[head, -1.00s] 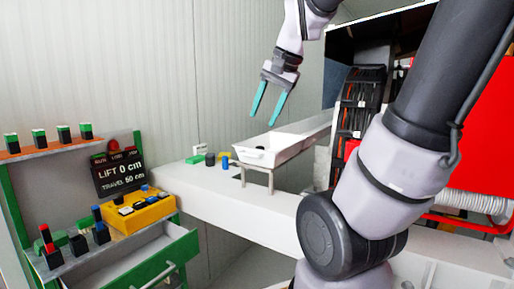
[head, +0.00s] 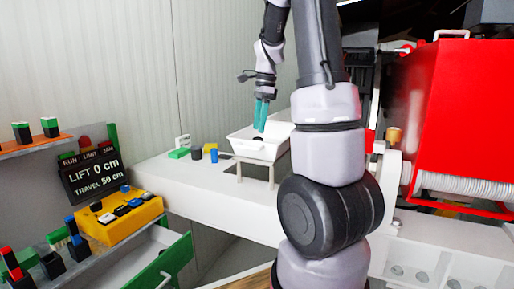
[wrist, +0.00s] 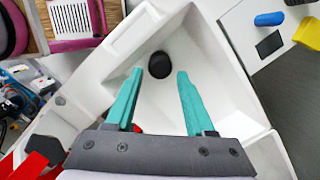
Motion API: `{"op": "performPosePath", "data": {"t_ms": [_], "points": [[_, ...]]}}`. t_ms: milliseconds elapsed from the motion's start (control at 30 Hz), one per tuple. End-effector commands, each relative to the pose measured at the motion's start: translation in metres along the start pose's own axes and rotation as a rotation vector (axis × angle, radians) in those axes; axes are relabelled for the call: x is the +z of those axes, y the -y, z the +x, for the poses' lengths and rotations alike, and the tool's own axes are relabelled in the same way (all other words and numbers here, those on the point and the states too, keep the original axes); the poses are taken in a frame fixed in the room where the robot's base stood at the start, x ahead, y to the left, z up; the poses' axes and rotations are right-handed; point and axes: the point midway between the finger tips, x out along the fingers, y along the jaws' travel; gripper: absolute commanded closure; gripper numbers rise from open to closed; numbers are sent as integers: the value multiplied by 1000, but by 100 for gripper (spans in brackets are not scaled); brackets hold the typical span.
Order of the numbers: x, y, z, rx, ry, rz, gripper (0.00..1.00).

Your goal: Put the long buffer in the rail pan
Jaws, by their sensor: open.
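The white pan (head: 240,146) stands on a small raised frame on the white bench; I take it for the rail pan. A black round piece (wrist: 160,65) lies inside it, and its dark top also shows in the head view (head: 258,139). I cannot tell whether this piece is the long buffer. My gripper (head: 261,128) points down over the pan. In the wrist view its teal fingers (wrist: 158,88) are spread apart with nothing between the tips, and the black piece lies just beyond them. No other piece is clearly the long buffer.
Beside the pan on the bench are a blue cylinder (head: 214,156), a dark cylinder (head: 196,154), a green block (head: 179,153) and a yellow piece (head: 211,147). A yellow tray (head: 119,220) and open green drawer (head: 165,265) are at left. A red machine (head: 440,110) is at right.

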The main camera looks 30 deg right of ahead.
Motion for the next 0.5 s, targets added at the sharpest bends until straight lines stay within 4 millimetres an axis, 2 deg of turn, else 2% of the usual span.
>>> {"op": "performPosePath", "data": {"t_ms": [167,400,500], "points": [[-1,0,14,2,0,0,46],[-3,1,49,2,0,-1,46],[-3,1,57,0,1,-1,46]]}}
